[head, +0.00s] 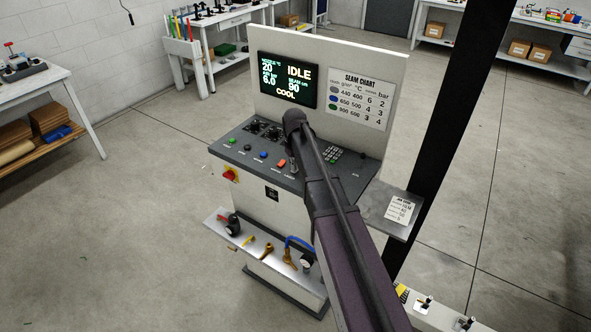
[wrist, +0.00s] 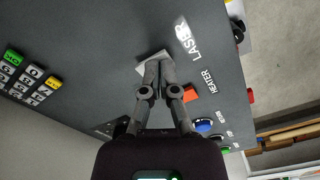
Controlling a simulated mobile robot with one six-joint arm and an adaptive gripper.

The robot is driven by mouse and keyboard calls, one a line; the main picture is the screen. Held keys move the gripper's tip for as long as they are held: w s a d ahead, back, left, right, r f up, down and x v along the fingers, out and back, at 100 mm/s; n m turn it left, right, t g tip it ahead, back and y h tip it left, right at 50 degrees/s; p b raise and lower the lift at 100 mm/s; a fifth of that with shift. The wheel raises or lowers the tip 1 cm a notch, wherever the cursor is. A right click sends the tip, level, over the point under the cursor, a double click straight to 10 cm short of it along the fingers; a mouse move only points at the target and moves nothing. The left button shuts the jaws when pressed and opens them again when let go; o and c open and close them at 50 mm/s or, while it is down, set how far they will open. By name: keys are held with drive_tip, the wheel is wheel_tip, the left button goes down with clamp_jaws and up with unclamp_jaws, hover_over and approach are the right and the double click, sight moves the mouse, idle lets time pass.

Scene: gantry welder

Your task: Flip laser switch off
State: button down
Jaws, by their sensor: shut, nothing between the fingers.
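The control console (head: 240,147) has a sloped dark panel with a row of buttons and switches along its front. In the wrist view my gripper (wrist: 160,64) is shut and empty, with its fingertips at a pale metal plate (wrist: 144,68) beside the LASER label (wrist: 189,42). The fingers cover most of this laser switch, so its lever position and any contact cannot be told. An orange-red heater switch (wrist: 190,93) sits just right of the fingers; it also shows in the head view (head: 281,163). In the head view my arm hides much of the panel's middle.
The screen (head: 287,72) reads IDLE and COOL. Blue (wrist: 203,125) and green buttons lie beyond the heater switch; a keypad (wrist: 32,82) is at the wrist view's left. A dark post (head: 455,115) stands right.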

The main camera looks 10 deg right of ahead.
drive_tip(key=shift+r+p, duration=3.5)
drive_tip(key=s+f+m+b, duration=0.1)
drive_tip(key=s+m, duration=0.2)
drive_tip(key=s, duration=2.2)
drive_tip(key=shift+s+f+b, duration=0.35)
drive_tip(key=shift+f+b, duration=0.05)
